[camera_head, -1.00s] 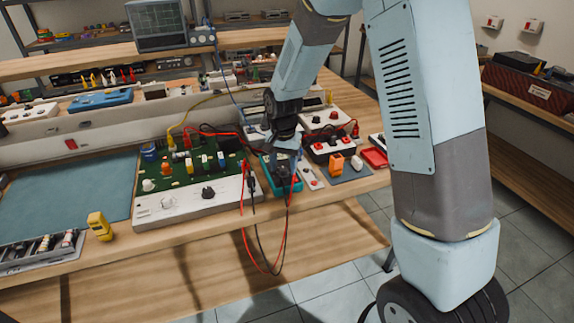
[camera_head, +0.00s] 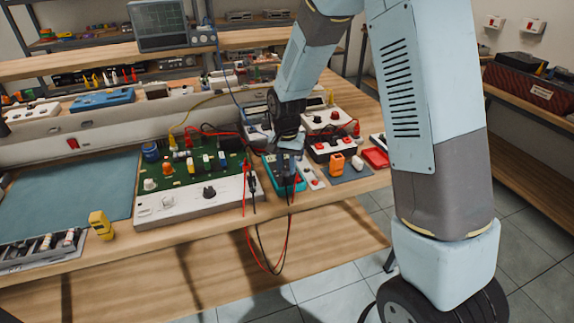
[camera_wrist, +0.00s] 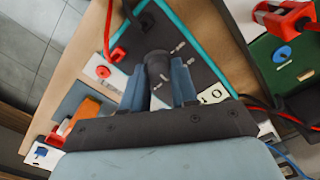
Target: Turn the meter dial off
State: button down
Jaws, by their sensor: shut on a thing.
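The meter (camera_head: 271,168), with a teal edge, lies on the workbench near its front edge. In the wrist view its dark face with a teal border (camera_wrist: 203,45) fills the upper middle. The round black dial (camera_wrist: 158,66) sits on that face, with small white marks beside it. My gripper (camera_wrist: 160,85) is shut on the dial, one blue-grey finger on each side. In the head view my gripper (camera_head: 288,165) points down over the meter and hides the dial. The dial's pointer setting cannot be read.
Red and black leads (camera_head: 262,235) run from the meter and hang over the bench's front edge. A green circuit board on a white base (camera_head: 192,203) stands to the left. An orange block (camera_head: 337,162) and a red tray (camera_head: 376,157) lie to the right.

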jog(key=shift+a, duration=0.3)
jog(key=shift+n, duration=0.3)
jog(key=n, duration=0.3)
jog(key=shift+n, duration=0.3)
jog(key=n, duration=0.4)
jog(key=shift+a+n, duration=0.1)
jog(key=shift+n, duration=0.2)
jog(key=n, duration=0.4)
jog(key=shift+n, duration=2.5)
jog(key=c, duration=0.9)
grip_release()
